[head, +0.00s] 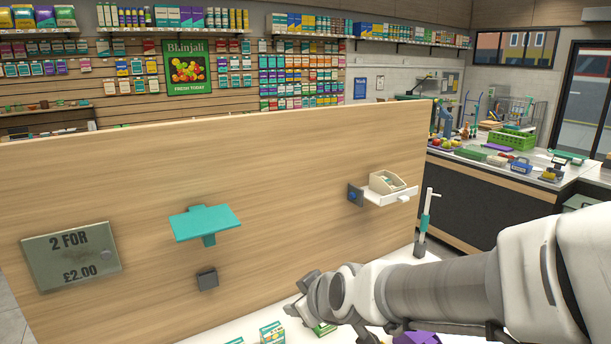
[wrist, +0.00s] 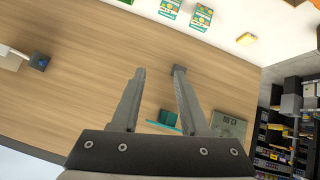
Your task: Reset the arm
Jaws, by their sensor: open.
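My gripper (wrist: 158,72) is open, with its two grey fingers apart and nothing between them in the wrist view. Behind the fingers is the wooden panel (wrist: 90,60), seen tilted. In the head view my arm reaches in from the right. My gripper (head: 298,297) is at its far end, low in front of the panel (head: 300,170), small and partly hidden by my own wrist.
The panel bears a teal shelf (head: 205,222), a small dark block (head: 207,278), a "2 FOR £2.00" plate (head: 72,257) and a white shelf (head: 390,197) holding a beige box (head: 387,181). A teal-gripped stand (head: 424,225) is beside my arm.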

